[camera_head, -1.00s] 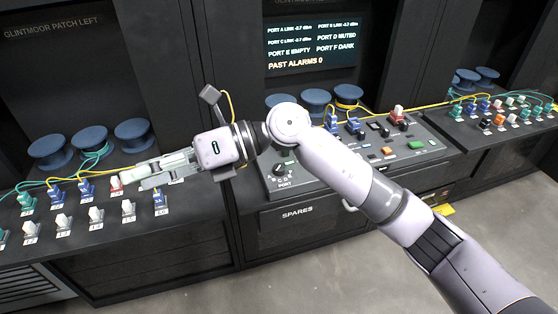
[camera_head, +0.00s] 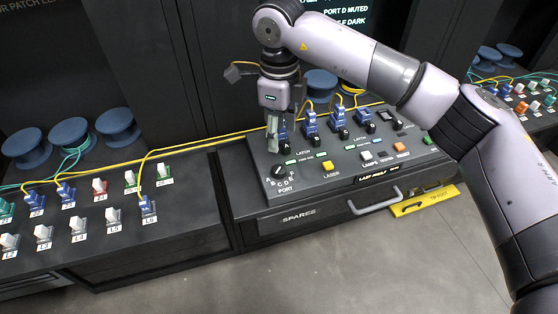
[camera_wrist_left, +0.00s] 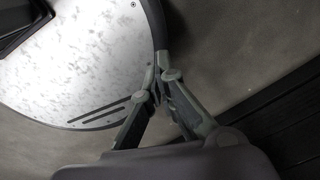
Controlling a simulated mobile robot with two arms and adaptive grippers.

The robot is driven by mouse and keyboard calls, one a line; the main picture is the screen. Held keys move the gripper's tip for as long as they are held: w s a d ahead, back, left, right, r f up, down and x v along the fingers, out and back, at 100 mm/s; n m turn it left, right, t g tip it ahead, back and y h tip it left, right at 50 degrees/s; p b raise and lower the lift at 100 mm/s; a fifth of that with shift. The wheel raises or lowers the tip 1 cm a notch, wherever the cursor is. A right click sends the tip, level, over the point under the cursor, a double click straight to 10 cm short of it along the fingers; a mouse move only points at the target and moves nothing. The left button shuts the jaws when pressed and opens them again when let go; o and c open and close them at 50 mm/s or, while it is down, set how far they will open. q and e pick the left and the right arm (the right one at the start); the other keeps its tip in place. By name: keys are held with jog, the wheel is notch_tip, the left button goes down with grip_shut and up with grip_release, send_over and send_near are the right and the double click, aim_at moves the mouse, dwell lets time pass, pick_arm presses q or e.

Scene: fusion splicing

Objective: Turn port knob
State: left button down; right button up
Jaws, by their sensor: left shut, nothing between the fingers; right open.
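The port knob (camera_head: 279,171) is a dark round knob on the sloped console (camera_head: 262,188), at its front left, with letters and the word PORT around it. My right gripper (camera_head: 272,142) points down above and just behind the knob, close to the blue plug at the back left of the console. It looks apart from the knob and holds nothing that I can see. It is open, though its fingers look narrow from this angle. My left gripper (camera_wrist_left: 160,72) shows only in the left wrist view, its fingertips together and empty, over the floor and my base.
Several blue plugs (camera_head: 338,119) with yellow cables stand along the console's back. A yellow LASER button (camera_head: 327,167) and an orange button (camera_head: 399,147) sit right of the knob. The left patch bench (camera_head: 190,205) holds several connectors. A drawer handle (camera_head: 375,202) sticks out below the console.

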send_over(279, 168)
notch_tip(279, 168, down, 4)
jog(key=shift+f+p, duration=0.1)
jog(key=shift+p, duration=0.35)
notch_tip(279, 168, down, 5)
jog(key=shift+s+r+p, duration=0.1)
jog(key=shift+s+p, duration=0.05)
jog(key=shift+p, duration=0.5)
notch_tip(279, 168, down, 2)
jog(key=shift+f, duration=0.45)
jog(key=c, duration=0.7)
grip_shut()
pick_arm(q)
jog(key=w+r, duration=0.3)
jog(key=shift+d, duration=0.1)
